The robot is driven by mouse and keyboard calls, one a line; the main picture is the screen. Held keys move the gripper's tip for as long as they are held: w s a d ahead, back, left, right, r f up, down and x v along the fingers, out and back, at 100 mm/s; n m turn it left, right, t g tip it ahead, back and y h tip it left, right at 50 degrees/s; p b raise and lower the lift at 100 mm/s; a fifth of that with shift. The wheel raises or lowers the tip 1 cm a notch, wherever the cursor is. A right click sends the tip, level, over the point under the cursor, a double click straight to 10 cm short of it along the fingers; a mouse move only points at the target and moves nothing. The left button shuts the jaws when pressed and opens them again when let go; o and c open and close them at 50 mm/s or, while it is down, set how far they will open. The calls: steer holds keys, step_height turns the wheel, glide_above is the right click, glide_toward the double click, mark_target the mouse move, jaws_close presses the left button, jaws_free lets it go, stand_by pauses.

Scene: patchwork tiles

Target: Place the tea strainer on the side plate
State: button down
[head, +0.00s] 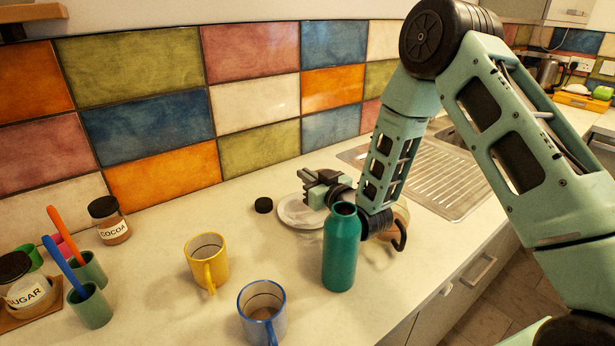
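The side plate (291,214) is a pale round plate on the worktop, left of the teal bottle. My gripper (308,188) is just above the plate's far right part and covers some of it. Its fingers point left in the head view. They are small and dark here, and I cannot tell whether they are open or shut, or whether anything is between them. I cannot make out the tea strainer; it may be hidden by my gripper, my arm or the bottle.
The teal bottle (340,248) stands upright in front of my wrist, very near it in the picture. A yellow mug (208,264) and a blue mug (262,313) stand front left. A black lid (263,205) lies left of the plate. A sink drainer (440,180) is behind my arm.

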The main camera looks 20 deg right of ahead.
steer(key=shift+f, duration=0.25)
steer(key=shift+f, duration=0.15)
steer(key=c, duration=1.6)
jaws_free()
steer(key=b+v, duration=0.2)
steer(key=v, duration=0.5)
steer(key=shift+s+b, duration=0.25)
steer(key=shift+b, duration=0.05)
